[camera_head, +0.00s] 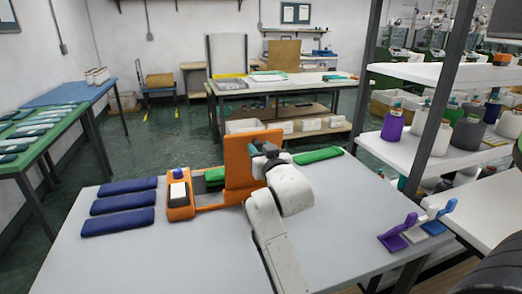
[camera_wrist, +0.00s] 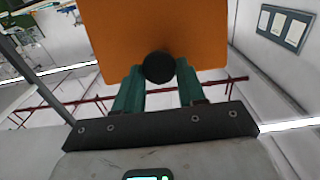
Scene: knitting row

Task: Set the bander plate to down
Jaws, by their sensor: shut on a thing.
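The bander plate (camera_head: 239,165) is a flat orange panel standing roughly upright on the orange bander (camera_head: 181,213) on the grey table. The bander has a white-topped block with a blue button at its left end. In the wrist view the plate (camera_wrist: 150,30) fills the upper middle, with a round black knob (camera_wrist: 159,67) at its lower edge. My gripper (camera_wrist: 159,80) has its teal fingers on either side of this knob and is shut on it. In the head view my pale wrist hides most of the gripper and the knob.
Several folded navy pieces (camera_head: 118,221) lie on the table left of the bander. Green pieces (camera_head: 318,155) lie behind the plate. Purple, white and blue stands (camera_head: 415,233) are at the right edge. Shelves with yarn cones (camera_head: 468,135) rise beyond. The table front left is clear.

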